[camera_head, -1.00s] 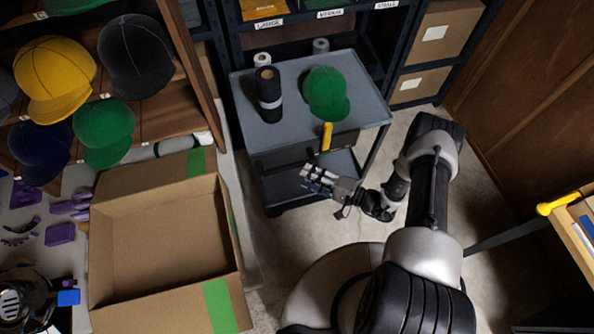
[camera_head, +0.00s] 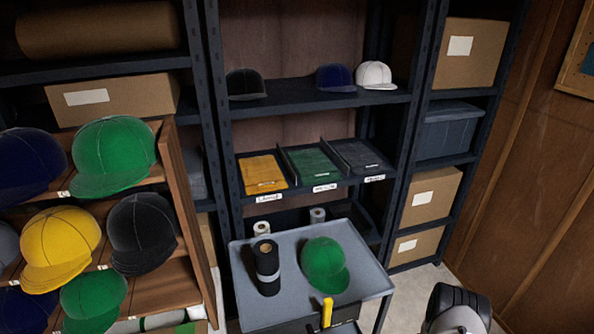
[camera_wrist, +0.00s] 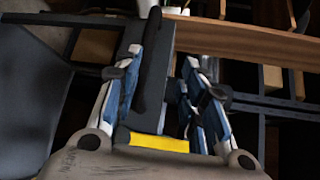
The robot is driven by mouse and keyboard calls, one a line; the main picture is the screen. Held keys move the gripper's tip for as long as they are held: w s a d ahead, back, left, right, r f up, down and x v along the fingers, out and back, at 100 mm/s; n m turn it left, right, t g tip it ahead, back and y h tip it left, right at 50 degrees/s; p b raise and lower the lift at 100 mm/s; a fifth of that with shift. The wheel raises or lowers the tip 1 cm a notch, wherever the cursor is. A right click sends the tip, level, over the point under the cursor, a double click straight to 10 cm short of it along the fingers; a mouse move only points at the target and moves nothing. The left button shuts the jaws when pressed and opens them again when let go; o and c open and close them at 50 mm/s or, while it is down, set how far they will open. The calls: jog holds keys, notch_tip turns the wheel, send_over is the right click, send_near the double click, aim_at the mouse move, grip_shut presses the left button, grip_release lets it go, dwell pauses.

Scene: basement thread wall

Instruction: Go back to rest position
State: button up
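My gripper (camera_wrist: 162,62) shows in the wrist view. In the head view the gripper is out of frame, and only part of my arm shows at the bottom right.
A grey cart (camera_head: 375,278) carries a green cap (camera_head: 325,264) and a dark roll (camera_head: 267,268); a yellow handle (camera_head: 327,312) is at its front. Behind are shelves with caps and trays (camera_head: 315,165). A wooden cap rack (camera_head: 185,240) stands left. Floor shows right of the cart.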

jog(key=s+a+r+n+g+h, duration=0.1)
jog(key=s+r+n+g+h, duration=0.2)
jog(key=r, duration=1.1)
jog(key=s+a+r+n+g+h, duration=0.1)
jog(key=r+n+g, duration=0.4)
jog(key=r, duration=0.9)
jog(key=s+d+r+t+h, duration=0.3)
jog(key=s+d+r+h, duration=0.1)
jog(key=s+r, duration=0.4)
jog(key=s+d+r+m+t+h, duration=0.1)
jog(key=s+d+r+t+h, duration=0.2)
jog(key=s+r+h, duration=0.3)
jog(key=shift+s+d+r+h, duration=0.3)
jog(key=shift+s+d+r, duration=0.55)
jog(key=shift+s+r, duration=0.1)
jog(key=shift+w, duration=0.1)
jog(key=shift+c, duration=0.4)
